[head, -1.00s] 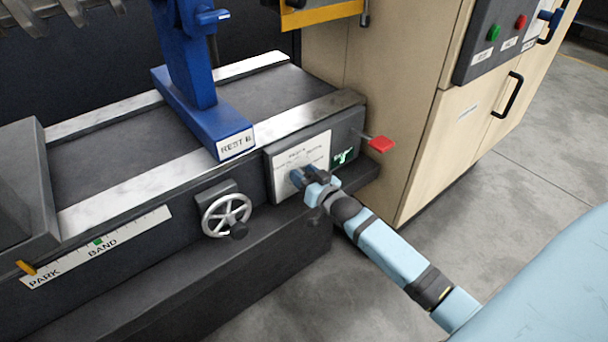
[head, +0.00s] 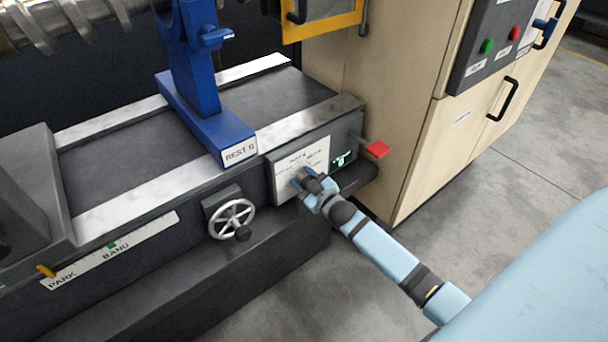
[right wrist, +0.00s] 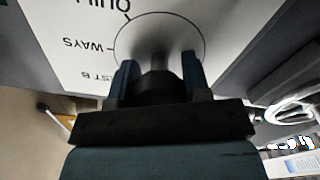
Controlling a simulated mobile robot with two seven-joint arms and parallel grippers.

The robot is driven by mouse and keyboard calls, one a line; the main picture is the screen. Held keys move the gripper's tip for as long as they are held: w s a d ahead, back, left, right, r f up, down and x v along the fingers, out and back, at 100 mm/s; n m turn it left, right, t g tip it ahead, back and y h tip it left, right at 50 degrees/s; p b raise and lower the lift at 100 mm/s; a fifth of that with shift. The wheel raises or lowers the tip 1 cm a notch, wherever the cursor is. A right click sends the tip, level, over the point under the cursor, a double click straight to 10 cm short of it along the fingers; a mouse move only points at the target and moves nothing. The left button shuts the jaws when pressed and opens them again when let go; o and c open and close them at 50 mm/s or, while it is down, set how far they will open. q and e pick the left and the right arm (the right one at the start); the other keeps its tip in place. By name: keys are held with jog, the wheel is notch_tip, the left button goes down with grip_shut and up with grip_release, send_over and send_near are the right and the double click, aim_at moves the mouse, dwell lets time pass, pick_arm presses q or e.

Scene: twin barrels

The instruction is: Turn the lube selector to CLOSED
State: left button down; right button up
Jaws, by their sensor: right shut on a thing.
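The lube selector's white label plate (head: 316,155) is on a dark box at the right end of the machine bed. In the right wrist view the plate (right wrist: 75,30) appears upside down, with a circle and the words QUILL, WAYS and a partly hidden REST B. My right gripper (head: 302,178) is at the plate's lower part, its fingers on either side of the selector knob (right wrist: 161,64). It is shut on the knob, which is mostly hidden by the gripper, so its pointer direction cannot be read. CLOSED is not legible. My left gripper is not in view.
A red-tipped lever (head: 377,149) sticks out just right of the box, above my right forearm. A handwheel (head: 232,219) is to the left. The blue REST B stand (head: 205,110) is on the bed. A beige cabinet (head: 405,110) stands behind right.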

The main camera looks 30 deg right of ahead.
jog(key=shift+n, duration=0.6)
pick_arm(q)
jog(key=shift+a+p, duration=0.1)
jog(key=shift+p, duration=0.2)
pick_arm(e)
jog(key=shift+n, duration=0.3)
jog(key=o, duration=0.9)
pick_arm(q)
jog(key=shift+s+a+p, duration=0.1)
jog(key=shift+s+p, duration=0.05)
jog(key=shift+p, duration=0.7)
pick_arm(e)
jog(key=shift+s+d, duration=0.2)
jog(key=shift+s, duration=2.1)
jog(key=shift+s+d, duration=0.15)
jog(key=shift+s, duration=2.15)
jog(key=shift+s+d, duration=0.2)
jog(key=shift+s, duration=2.1)
